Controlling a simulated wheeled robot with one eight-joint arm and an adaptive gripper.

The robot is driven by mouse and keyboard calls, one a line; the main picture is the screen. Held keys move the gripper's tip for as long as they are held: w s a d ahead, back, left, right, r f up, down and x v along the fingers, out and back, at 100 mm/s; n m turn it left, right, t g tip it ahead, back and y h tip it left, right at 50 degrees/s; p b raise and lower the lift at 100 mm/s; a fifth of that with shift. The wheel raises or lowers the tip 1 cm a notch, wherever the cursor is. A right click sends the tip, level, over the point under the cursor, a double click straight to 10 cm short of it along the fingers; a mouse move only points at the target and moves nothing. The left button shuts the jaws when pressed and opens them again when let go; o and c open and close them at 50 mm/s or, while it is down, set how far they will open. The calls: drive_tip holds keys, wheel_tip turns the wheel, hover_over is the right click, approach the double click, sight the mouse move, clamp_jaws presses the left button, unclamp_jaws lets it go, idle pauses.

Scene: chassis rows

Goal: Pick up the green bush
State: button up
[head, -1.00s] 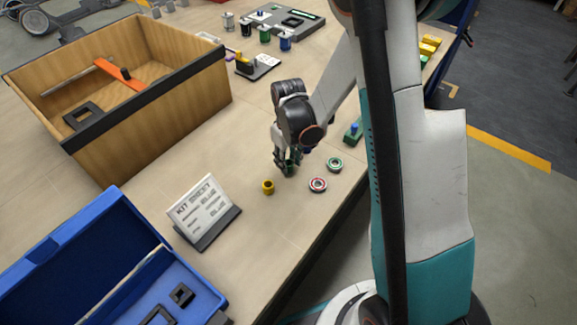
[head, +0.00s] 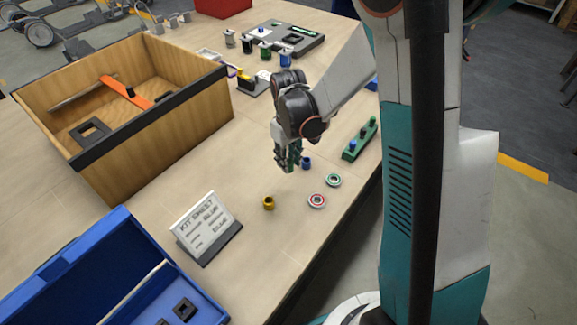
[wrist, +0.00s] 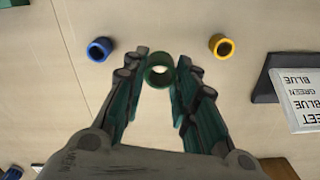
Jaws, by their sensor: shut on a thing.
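The green bush (wrist: 160,70) is a short dark green ring, seen between my fingertips in the wrist view. My gripper (head: 287,162) is shut on it; in the head view the fingers point down and largely hide the bush. The fingertips look a little above the table. A blue bush (head: 306,162) stands on the table just right of my gripper; it is also at the left in the wrist view (wrist: 99,50). A yellow bush (head: 268,203) stands nearer, and at the right in the wrist view (wrist: 221,46).
A kit sheet stand (head: 207,228) and an open blue case (head: 60,262) are at the front left. A wooden bin (head: 160,128) stands behind at left. Two rings, red (head: 317,201) and green (head: 333,180), lie near the table edge. A green peg block (head: 360,140) is beyond.

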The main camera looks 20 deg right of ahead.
wheel_tip(320, 180, up, 12)
drive_tip(key=p, duration=0.3)
drive_tip(key=shift+f, duration=0.15)
